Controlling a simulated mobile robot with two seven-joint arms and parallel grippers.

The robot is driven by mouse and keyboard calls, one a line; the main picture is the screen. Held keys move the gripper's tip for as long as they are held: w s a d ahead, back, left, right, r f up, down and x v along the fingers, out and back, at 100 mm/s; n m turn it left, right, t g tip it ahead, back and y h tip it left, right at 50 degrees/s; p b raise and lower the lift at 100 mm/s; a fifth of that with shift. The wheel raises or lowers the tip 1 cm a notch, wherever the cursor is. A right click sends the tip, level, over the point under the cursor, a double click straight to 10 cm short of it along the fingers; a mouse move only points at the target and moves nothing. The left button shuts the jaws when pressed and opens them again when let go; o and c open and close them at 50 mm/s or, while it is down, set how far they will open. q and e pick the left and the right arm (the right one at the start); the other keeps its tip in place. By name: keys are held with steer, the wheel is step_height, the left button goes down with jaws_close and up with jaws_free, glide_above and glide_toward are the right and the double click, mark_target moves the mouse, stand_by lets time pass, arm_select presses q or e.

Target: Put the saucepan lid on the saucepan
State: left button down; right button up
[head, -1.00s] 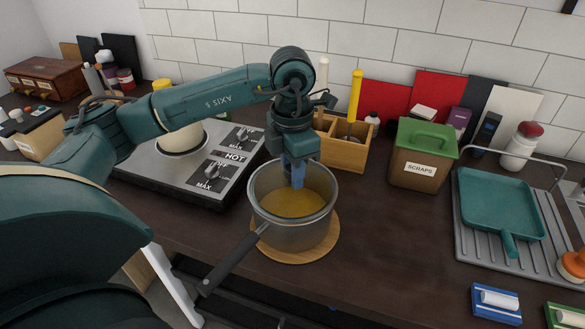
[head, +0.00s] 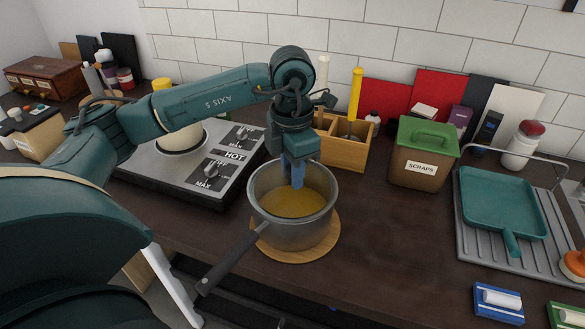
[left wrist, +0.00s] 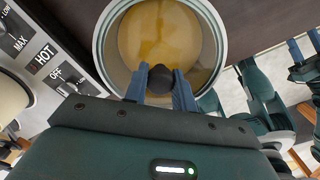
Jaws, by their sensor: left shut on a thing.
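The saucepan (head: 292,232) is a grey pot with a dark handle pointing to the lower left and yellow-brown contents. It stands on a round wooden board (head: 325,245). My left gripper (head: 297,183) points down over the middle of the pan. In the left wrist view its blue fingers are shut on a dark round knob, that of the saucepan lid (left wrist: 160,77). The lid's disc seems to be clear glass, with the contents showing through. I cannot tell whether it rests on the rim. My right gripper (left wrist: 304,46) shows at the wrist view's right edge, fingers apart.
A hotplate (head: 230,172) stands left of the pan. A wooden utensil box (head: 345,155) and a green-lidded scraps bin (head: 418,172) are behind. A drying rack (head: 480,245) holds a teal pan (head: 500,208). Dark counter between pan and rack is clear.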

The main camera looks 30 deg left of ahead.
arm_select(q)
steer(key=shift+f, duration=0.2)
steer(key=c, duration=1.1)
jaws_free()
steer(key=shift+o, duration=0.2)
steer(key=shift+r, duration=0.1)
steer(key=shift+r+p, duration=1.95)
steer(key=shift+r, duration=1)
steer(key=shift+s+f, duration=0.1)
